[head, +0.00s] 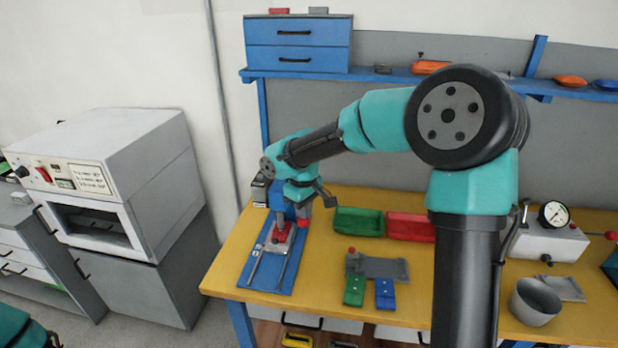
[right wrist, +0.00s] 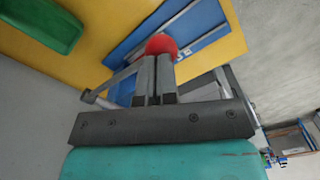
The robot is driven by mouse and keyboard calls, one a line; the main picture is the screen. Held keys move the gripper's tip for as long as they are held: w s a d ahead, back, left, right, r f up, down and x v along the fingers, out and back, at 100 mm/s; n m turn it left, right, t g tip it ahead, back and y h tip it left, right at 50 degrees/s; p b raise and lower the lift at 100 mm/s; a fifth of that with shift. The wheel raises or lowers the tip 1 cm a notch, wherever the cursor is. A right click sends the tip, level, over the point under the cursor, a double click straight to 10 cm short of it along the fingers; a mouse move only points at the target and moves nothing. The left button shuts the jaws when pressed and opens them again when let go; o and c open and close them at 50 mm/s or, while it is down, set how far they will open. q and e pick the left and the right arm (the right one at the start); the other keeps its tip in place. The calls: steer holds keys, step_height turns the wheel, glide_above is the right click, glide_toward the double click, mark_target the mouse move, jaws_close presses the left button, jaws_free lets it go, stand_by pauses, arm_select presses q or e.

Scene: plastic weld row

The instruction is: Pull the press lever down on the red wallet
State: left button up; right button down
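The blue press (head: 277,202) stands on a blue base plate (head: 256,275) at the left end of the table, partly hidden by my right arm. The red wallet (head: 281,236) lies at the foot of the press. The lever's red ball knob (right wrist: 160,44) is at the fingertips of my right gripper (right wrist: 157,62) in the right wrist view. The fingers are close together, with only a thin gap, and cover the knob's lower edge. I cannot tell whether they touch it. In the head view, a red spot (head: 303,223) shows just below my right gripper. My left gripper is out of view.
A green bin (head: 358,222) and a red bin (head: 410,227) stand right of the press. A grey fixture (head: 385,268), a grey cup (head: 535,302) and a gauge box (head: 550,240) are further right. The yellow table (head: 325,290) is bare between the base plate and the fixture.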

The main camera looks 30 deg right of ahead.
steer(key=w+d+r, duration=0.1)
steer(key=w+r, duration=0.1)
steer(key=r, duration=0.5)
steer(key=w+d+r, duration=0.2)
steer(key=r, duration=0.6)
stand_by(0.7)
stand_by(0.6)
